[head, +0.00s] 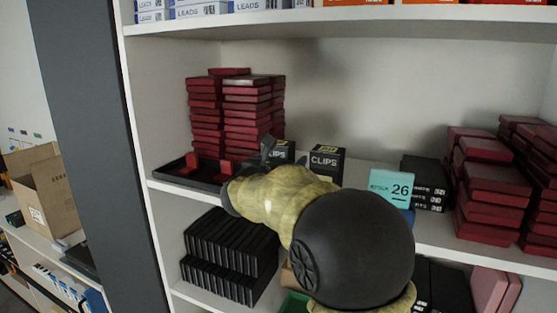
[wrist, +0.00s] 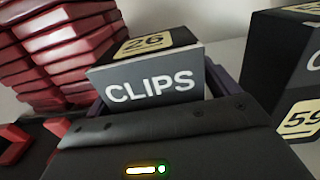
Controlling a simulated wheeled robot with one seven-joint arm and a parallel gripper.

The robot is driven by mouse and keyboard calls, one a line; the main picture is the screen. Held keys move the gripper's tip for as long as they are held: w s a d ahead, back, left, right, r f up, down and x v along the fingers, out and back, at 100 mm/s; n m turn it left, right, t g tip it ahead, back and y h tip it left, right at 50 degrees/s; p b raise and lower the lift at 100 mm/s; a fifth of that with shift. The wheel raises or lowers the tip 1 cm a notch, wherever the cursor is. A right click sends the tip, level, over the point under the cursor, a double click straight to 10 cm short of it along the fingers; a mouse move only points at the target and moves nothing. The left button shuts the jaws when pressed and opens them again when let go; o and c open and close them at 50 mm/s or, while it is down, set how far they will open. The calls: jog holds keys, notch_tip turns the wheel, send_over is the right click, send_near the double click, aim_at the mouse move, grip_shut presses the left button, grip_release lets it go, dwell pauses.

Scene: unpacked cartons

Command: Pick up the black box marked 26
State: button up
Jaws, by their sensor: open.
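The black box marked 26 (wrist: 150,82) stands on the shelf, with a yellow 26 label on top and a grey face reading CLIPS. It also shows in the head view (head: 284,151), partly hidden by my gripper (head: 267,152). In the wrist view, my gripper (wrist: 158,92) is open, with a dark finger edge visible at each side of the box. Its dark body covers the box's lower part, so I cannot tell whether the fingers touch it.
A similar black box marked 59 (wrist: 300,110) stands close on the right. Dark red boxes (head: 248,105) are stacked behind left, beside a black tray (head: 172,171). The upper shelf (head: 350,17) overhangs.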

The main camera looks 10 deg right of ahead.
aim_at(281, 141)
dwell(0.5)
jog(key=c, duration=1.2)
jog(key=shift+r, duration=0.1)
notch_tip(281, 141, up, 10)
jog(key=shift+f+b, duration=0.1)
jog(key=shift+b, duration=0.75)
